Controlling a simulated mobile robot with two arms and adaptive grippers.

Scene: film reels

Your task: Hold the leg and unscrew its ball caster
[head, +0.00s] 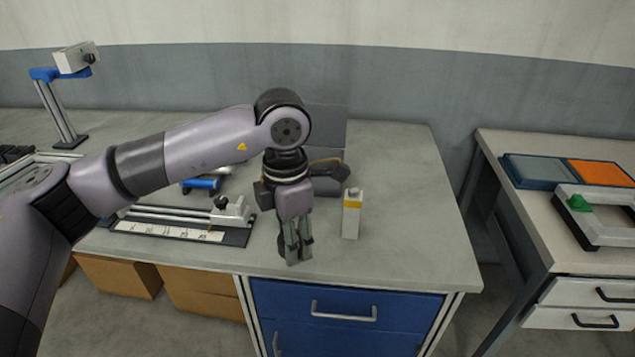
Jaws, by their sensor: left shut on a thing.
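My left gripper (296,254) points down just above or at the front part of the workbench top. Its fingers are closed together on a small thing, mostly hidden by the fingers. A dark rounded edge (282,244) shows just left of the fingers; I cannot tell whether it is part of the leg or its ball caster. No leg or caster can be clearly made out elsewhere. My right gripper is not in view.
A pale upright block with a yellow band (352,214) stands close right of the gripper. A measuring fixture with a scale (170,232) lies to the left. The bench top (405,215) is clear on the right. A second table (570,250) stands beyond a gap.

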